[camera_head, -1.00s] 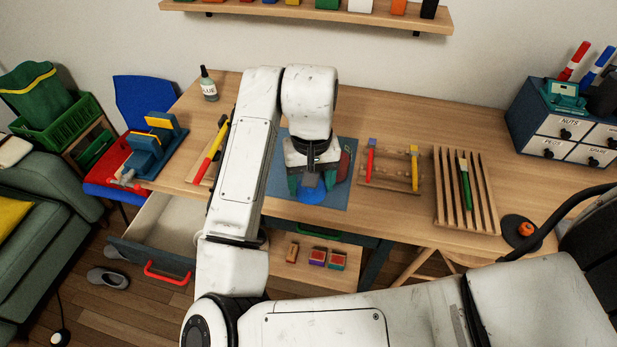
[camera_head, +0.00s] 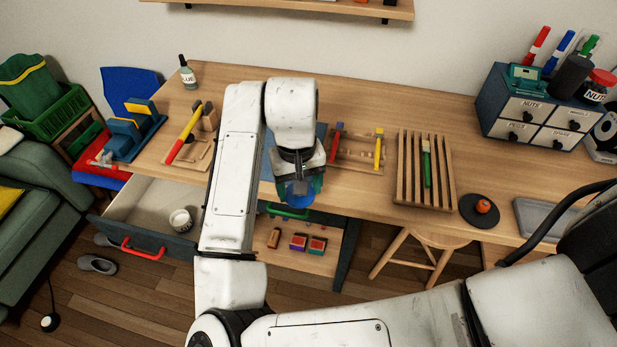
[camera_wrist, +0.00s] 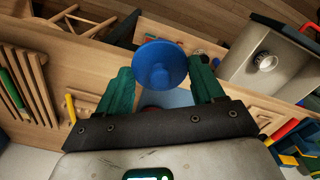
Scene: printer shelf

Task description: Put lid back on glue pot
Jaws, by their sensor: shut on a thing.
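My gripper (camera_head: 298,188) is shut on a round blue lid (camera_head: 299,194), held at the desk's front edge. In the wrist view the lid (camera_wrist: 160,62), wide and funnel-shaped with a knob, sits between the green fingertips (camera_wrist: 162,84). A small round pale pot (camera_head: 180,221), which looks open on top, stands in the open drawer (camera_head: 148,207), left of and below my gripper. The pot also shows in the wrist view (camera_wrist: 265,62), apart from the lid. A bottle labelled GLUE (camera_head: 187,74) stands at the desk's back left.
The drawer's front (camera_head: 165,240) with a red handle juts out below the desk. Tool racks (camera_head: 357,152) and a slotted wooden rack (camera_head: 412,180) stand right of my gripper. A low shelf (camera_head: 290,262) with small blocks is below. A stool (camera_head: 425,237) stands at right.

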